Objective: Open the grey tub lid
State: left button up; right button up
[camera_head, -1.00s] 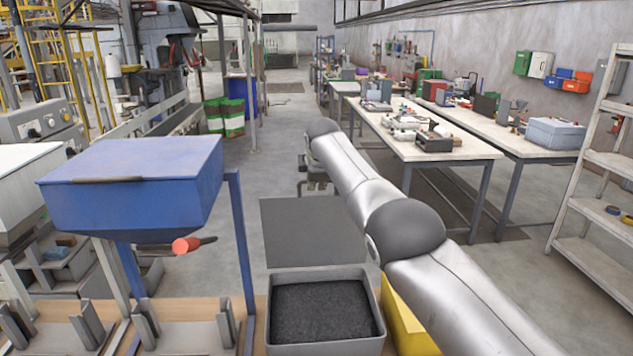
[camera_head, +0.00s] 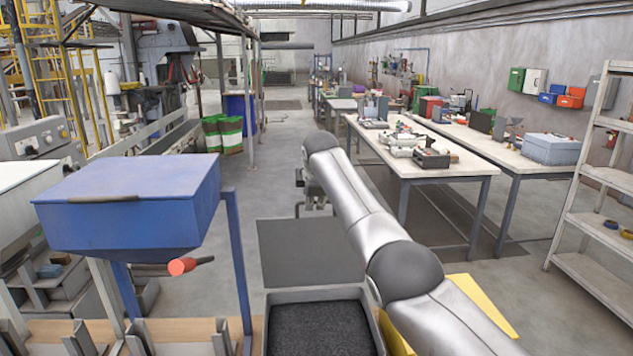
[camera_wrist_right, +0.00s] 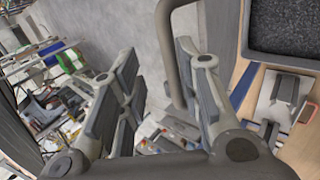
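A grey tub (camera_head: 272,335) with its top open and dark pellets inside stands at the bottom middle of the head view; it also shows at the top right of the right wrist view (camera_wrist_right: 252,62). I see no lid on it. A pale grey hopper (camera_head: 22,180), cut off at the left edge, has a flat shut top. My right gripper (camera_head: 314,193) is beyond the grey tub, partly hidden by my arm. In the right wrist view its fingers (camera_wrist_right: 160,95) are apart, with a curved grey bar (camera_wrist_right: 172,60) showing between them; contact is unclear. My left gripper is out of view.
A blue hopper (camera_head: 130,215) with a shut lid and a red-ended lever (camera_head: 182,266) stands at the left. A yellow object (camera_head: 480,305) is partly behind my right arm. Workbenches and a shelf stand at the right. A dark mat (camera_head: 315,250) lies on clear floor.

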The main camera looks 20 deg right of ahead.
jog(key=v, duration=0.9)
jog(key=shift+s+r, duration=0.15)
jog(key=shift+s, duration=0.25)
jog(key=shift+a, duration=0.1)
